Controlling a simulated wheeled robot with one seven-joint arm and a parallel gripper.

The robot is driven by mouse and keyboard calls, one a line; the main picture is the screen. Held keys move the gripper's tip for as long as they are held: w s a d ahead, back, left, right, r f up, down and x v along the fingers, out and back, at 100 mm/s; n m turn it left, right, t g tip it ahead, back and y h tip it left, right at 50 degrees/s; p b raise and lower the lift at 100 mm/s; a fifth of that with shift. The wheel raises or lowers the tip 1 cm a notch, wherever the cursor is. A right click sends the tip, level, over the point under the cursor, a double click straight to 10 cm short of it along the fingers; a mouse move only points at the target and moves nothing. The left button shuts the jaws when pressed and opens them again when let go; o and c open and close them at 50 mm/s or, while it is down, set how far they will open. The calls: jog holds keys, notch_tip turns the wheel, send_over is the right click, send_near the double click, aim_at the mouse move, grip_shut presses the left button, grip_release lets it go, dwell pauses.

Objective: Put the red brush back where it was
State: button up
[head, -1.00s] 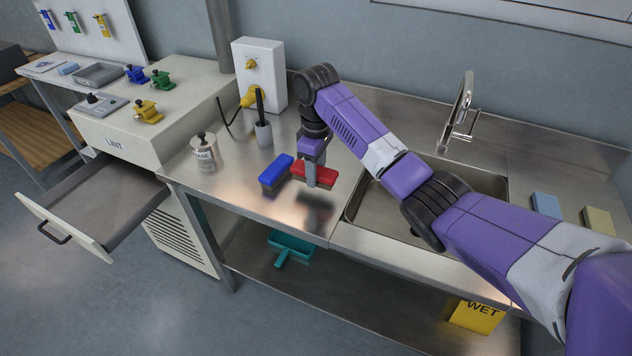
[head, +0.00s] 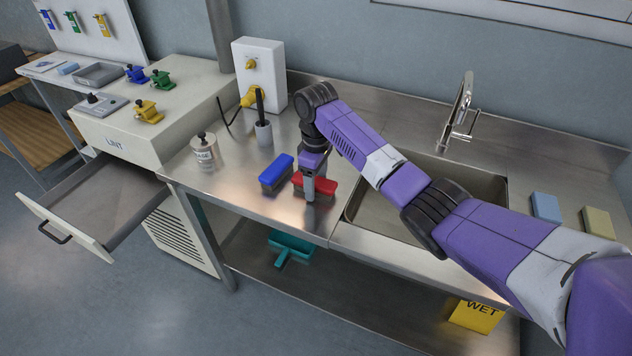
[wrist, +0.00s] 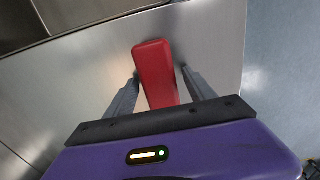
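The red brush (head: 326,186) rests on the steel counter, left of the sink and beside the blue brush (head: 276,172). In the wrist view the red brush (wrist: 154,72) shows as a long red block lying between my fingers. My gripper (head: 312,190) points down at the red brush, one finger in front of it. In the wrist view the fingers of my gripper (wrist: 160,76) stand apart on either side of the brush, with a visible gap at the right finger. The bristles are mostly hidden.
The sink (head: 400,205) lies to the right. An open drawer (head: 100,205) juts out at left. A teal dustpan (head: 291,246) is on the lower shelf.

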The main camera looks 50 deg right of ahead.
aim_at(317, 180)
notch_tip(317, 180, up, 12)
jog(key=p, duration=0.1)
jog(key=shift+r, duration=0.15)
dwell(0.4)
dwell(0.4)
